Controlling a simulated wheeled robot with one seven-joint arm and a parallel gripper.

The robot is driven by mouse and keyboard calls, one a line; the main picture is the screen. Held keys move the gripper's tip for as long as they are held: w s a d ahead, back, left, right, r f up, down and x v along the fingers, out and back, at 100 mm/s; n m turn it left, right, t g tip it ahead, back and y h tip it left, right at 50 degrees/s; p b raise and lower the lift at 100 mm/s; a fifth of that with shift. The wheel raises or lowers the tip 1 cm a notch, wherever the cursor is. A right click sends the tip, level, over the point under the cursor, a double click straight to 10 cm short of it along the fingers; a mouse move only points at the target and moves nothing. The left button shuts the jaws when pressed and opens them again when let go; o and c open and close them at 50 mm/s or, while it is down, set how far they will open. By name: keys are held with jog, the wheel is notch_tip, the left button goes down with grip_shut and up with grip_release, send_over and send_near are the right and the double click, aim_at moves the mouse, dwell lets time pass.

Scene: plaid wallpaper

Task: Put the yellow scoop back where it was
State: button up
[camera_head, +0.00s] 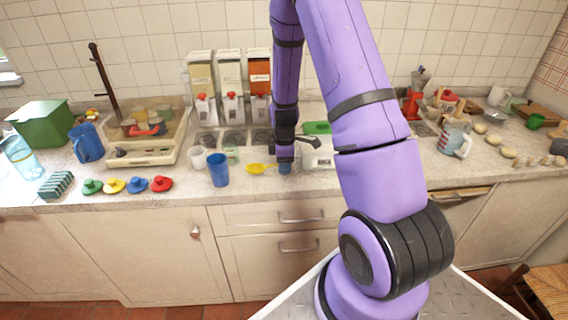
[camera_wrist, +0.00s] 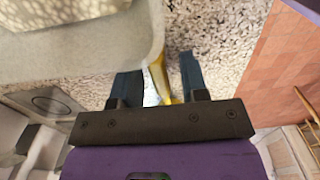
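The yellow scoop (camera_head: 258,169) lies on the counter near its front edge, just left of my gripper (camera_head: 285,167). In the wrist view a yellow part of the scoop (camera_wrist: 160,82) shows between the two dark fingers of my gripper (camera_wrist: 158,72). The fingers are apart, with gaps visible beside the yellow part, so the gripper is open around or above it. I cannot tell its exact height over the scoop. The rest of the scoop is hidden in the wrist view.
A blue cup (camera_head: 219,170) stands left of the scoop, with a white cup (camera_head: 197,158) beyond. Three dispensers (camera_head: 231,90) stand at the wall. A green-topped white box (camera_head: 318,152) is right of the gripper. A pale grey object (camera_wrist: 80,45) fills the wrist view's upper left.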

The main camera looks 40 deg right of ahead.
jog(key=shift+r, duration=0.15)
jog(key=s+a+r+m+t, duration=0.1)
jog(key=a+r, duration=0.1)
jog(key=r, duration=0.9)
jog(key=s+a+r+m, duration=0.1)
jog(key=a+r, duration=0.2)
jog(key=r, duration=0.7)
jog(key=s+a+r+m+t, duration=0.2)
jog(key=s+a+r+m, duration=0.2)
jog(key=s+r, duration=0.4)
jog(key=s+a+r+m+t, duration=0.2)
jog(key=s+a+r+m, duration=0.3)
jog(key=s, duration=0.9)
notch_tip(320, 180, up, 4)
jog(key=a, duration=0.2)
jog(key=shift+a, duration=0.3)
